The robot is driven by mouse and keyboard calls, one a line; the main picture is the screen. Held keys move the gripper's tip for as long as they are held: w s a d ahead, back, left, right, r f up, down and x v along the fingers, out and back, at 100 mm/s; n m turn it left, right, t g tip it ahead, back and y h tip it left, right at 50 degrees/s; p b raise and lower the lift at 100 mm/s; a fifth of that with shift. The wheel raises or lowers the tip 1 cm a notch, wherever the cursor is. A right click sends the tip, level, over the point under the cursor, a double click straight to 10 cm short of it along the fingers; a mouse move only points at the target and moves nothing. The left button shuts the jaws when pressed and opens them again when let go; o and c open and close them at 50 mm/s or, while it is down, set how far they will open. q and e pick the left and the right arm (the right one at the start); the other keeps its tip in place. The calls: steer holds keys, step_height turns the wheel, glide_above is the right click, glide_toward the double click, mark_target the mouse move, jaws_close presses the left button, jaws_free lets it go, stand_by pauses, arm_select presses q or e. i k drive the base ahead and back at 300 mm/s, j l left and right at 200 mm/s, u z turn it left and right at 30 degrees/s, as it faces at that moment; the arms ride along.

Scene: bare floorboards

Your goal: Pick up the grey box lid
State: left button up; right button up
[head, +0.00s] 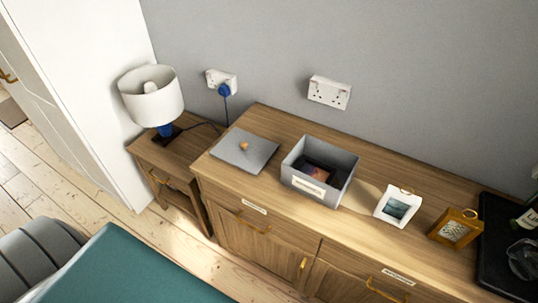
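The grey box lid (237,153) lies flat on the left end of the wooden sideboard top, with a small orange-brown knob at its middle. The open grey box (345,165) stands to its right, apart from it, with a pale label on its front and a dark, partly orange item inside. Neither of my grippers shows in the head view.
A white lamp (152,100) stands on a lower side table (150,152) at left. A white frame (397,207), a wooden frame (455,229) and a black tray (495,262) with a bottle are right of the box. A teal surface (125,270) is in the foreground.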

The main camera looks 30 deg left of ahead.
mark_target(247, 150)
steer(key=j+z, duration=0.15)
steer(key=j, duration=0.55)
steer(key=k+j+z, duration=0.2)
steer(key=j, duration=0.5)
steer(key=i+j, duration=0.05)
